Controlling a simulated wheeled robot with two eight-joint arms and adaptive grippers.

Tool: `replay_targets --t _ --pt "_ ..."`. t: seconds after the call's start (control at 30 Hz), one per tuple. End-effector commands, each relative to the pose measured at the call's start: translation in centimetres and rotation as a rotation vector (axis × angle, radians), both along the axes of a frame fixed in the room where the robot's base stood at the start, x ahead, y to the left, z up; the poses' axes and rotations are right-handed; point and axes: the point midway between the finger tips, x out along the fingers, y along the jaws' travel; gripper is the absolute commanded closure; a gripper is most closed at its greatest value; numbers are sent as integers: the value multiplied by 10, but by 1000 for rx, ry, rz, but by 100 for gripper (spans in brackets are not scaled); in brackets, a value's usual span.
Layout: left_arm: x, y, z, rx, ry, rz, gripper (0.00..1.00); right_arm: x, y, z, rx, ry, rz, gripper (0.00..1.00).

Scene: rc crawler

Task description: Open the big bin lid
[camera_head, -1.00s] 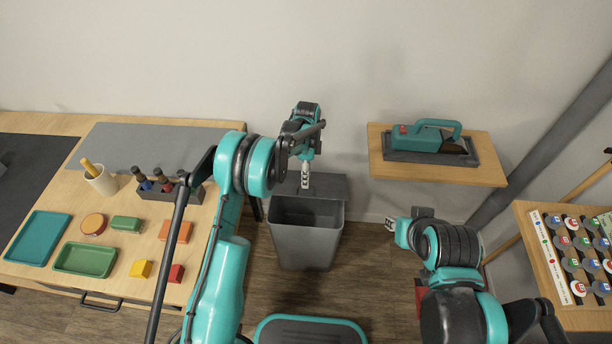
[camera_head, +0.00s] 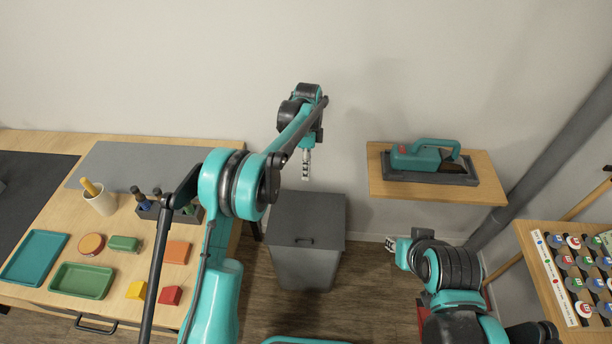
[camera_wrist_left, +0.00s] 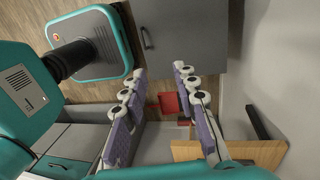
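The big grey bin stands on the floor against the wall. Its flat lid (camera_head: 305,218) lies shut over the top, with a small dark handle (camera_head: 304,240) near the front edge. In the left wrist view the lid (camera_wrist_left: 190,32) and handle (camera_wrist_left: 146,38) show at the top. My left gripper (camera_head: 306,178) hangs above the lid's back edge near the wall. In the left wrist view its fingers (camera_wrist_left: 158,82) are apart with nothing between them. My right gripper (camera_head: 390,245) is low, right of the bin; its finger gap is unclear.
A wooden wall shelf (camera_head: 430,190) with a teal tool (camera_head: 425,157) juts out right of the bin. A table (camera_head: 215,150) with trays and blocks stands left. A board of round pieces (camera_head: 578,262) is far right.

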Motion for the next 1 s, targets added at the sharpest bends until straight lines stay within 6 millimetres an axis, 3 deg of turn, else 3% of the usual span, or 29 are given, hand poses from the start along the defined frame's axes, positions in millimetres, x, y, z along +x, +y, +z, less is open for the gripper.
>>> replay_targets --t 0.57,0.77,1.0 --pt "-2 2 8 2 -10 21 71 0 0 0 0 0 0 71" --pt "-26 20 58 12 -103 205 71 0 0 0 0 0 0 71" --pt "-86 52 124 -2 -266 552 71 0 0 0 0 0 0 71"
